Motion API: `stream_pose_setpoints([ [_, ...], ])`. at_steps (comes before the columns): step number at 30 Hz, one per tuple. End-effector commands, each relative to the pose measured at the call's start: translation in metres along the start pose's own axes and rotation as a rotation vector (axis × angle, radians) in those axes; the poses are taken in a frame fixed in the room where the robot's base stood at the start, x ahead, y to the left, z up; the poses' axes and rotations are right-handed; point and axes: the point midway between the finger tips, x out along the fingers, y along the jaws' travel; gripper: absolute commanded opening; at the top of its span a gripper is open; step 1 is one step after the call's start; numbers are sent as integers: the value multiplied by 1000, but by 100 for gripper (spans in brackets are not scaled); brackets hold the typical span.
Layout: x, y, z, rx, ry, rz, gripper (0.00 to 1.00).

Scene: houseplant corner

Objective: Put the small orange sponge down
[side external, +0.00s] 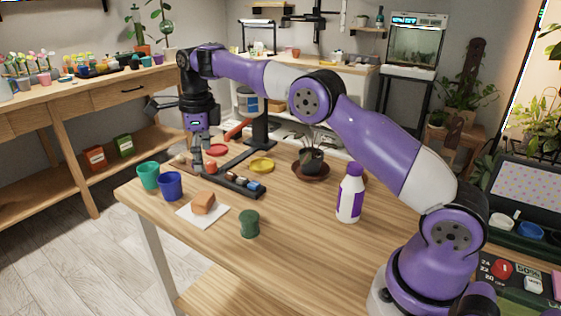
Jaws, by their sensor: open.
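The small orange sponge (204,202) is a block resting on a white square sheet (217,221) near the table's front left edge. My gripper (203,164) points down behind the sponge in the side external view, apart from it, near the left end of a dark narrow tray (225,179). It is open, and nothing shows held in it. Its fingers look small and partly merge with the things around them.
A teal cup (148,177) and a blue cup (171,186) stand left of the sponge, a dark green cup (249,224) right of it. A white-purple bottle (350,193) and a potted plant (311,160) stand further right. The table's front right is clear.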

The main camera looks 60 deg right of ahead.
Motion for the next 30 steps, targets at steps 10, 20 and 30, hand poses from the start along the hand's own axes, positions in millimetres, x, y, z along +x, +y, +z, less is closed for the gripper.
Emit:
stream_pose_setpoints([
  [10, -102, 68, -76, -1168, -75, -224, 100],
  [20, -80, 147, -172, -2171, 90, -494, 100],
  [30, -57, 165, -194, -2445, 187, -560, 100],
])
